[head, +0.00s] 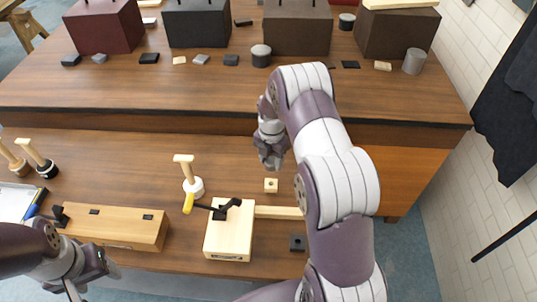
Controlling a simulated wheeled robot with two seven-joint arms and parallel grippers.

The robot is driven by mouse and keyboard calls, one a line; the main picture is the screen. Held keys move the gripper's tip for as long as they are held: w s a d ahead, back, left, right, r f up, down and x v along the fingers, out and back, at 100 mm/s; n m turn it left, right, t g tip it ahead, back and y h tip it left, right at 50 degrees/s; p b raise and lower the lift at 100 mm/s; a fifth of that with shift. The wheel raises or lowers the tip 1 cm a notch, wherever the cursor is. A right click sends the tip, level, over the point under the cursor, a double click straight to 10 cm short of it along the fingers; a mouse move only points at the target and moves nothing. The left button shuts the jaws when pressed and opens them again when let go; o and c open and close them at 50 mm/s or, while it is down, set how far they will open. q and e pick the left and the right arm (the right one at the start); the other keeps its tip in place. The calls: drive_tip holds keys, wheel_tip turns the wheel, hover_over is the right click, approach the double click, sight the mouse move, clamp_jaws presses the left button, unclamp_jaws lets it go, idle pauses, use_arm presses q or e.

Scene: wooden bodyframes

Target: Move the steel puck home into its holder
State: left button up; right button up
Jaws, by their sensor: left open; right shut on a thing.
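My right gripper (271,160) points down over the lower bench top, above and a little behind a small pale wooden block (271,185) with a hole in its top. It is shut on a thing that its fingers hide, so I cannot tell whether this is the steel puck. A small dark square block (297,243) with a round mark on top lies nearer the front edge. I cannot tell which piece is the puck's holder. My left gripper (93,268) is open and low at the front left, in front of a long wooden block.
Dark boxes, small blocks and a grey cylinder (414,61) stand on the raised rear shelf.

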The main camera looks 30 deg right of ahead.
sight(271, 171)
wheel_tip(271, 171, down, 5)
drive_tip(key=b, duration=0.3)
drive_tip(key=shift+f+b, duration=0.45)
drive_tip(key=shift+r, duration=0.1)
idle(1.2)
drive_tip(key=shift+f+b, duration=0.95)
drive_tip(key=shift+f, duration=0.75)
drive_tip(key=o, duration=1.2)
drive_tip(key=shift+o, duration=0.2)
drive_tip(key=shift+r, duration=0.1)
